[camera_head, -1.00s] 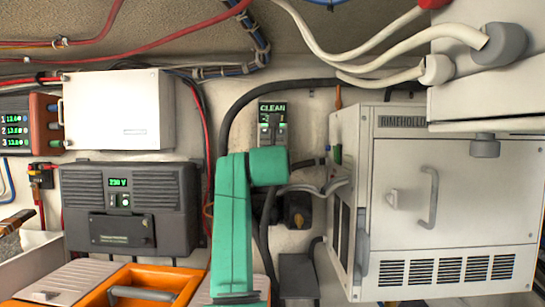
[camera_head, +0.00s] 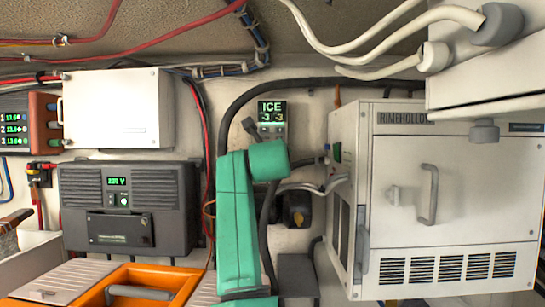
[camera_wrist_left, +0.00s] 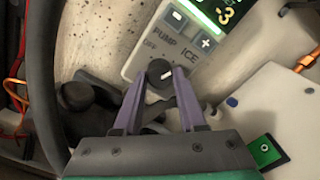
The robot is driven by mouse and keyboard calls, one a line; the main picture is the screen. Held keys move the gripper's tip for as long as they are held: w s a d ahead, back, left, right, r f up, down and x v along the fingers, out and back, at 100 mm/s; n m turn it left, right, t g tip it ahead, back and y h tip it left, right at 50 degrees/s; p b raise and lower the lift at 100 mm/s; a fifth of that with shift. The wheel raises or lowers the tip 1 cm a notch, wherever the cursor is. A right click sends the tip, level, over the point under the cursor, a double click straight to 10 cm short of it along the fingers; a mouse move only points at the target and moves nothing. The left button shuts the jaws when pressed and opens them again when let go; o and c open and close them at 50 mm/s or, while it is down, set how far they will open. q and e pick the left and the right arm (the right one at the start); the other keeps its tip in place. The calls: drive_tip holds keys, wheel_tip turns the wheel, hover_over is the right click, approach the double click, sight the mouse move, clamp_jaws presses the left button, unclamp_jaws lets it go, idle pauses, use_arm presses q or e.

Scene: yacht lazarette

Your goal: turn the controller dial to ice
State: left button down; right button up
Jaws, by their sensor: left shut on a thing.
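The controller (camera_head: 272,119) is a small panel on the back wall in the head view; its green display reads ICE with figures below. In the left wrist view, the controller (camera_wrist_left: 195,35) shows tilted, with OFF, PUMP and ICE labels. Its round black dial (camera_wrist_left: 159,71) has a white mark tilted towards the ICE label. My left gripper (camera_wrist_left: 162,76) has its purple fingers closed on the sides of the dial. In the head view, my teal left arm hides its fingers and the dial. My right gripper is in neither view.
The white icemaker cabinet (camera_head: 445,200) stands to the right of the controller. A black hose (camera_head: 225,120) curves close by on the left. A dark inverter unit (camera_head: 130,205) and an orange case (camera_head: 175,280) are further left. Pale cables (camera_head: 310,188) run below the controller.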

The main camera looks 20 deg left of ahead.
use_arm(q)
drive_tip(key=shift+r, duration=0.1)
idle(0.4)
drive_tip(key=shift+c, duration=2.4)
unclamp_jaws()
drive_tip(key=b+v, duration=0.9)
drive_tip(key=v, duration=0.5)
drive_tip(key=shift+s+b, duration=0.3)
drive_tip(key=shift+b, duration=0.1)
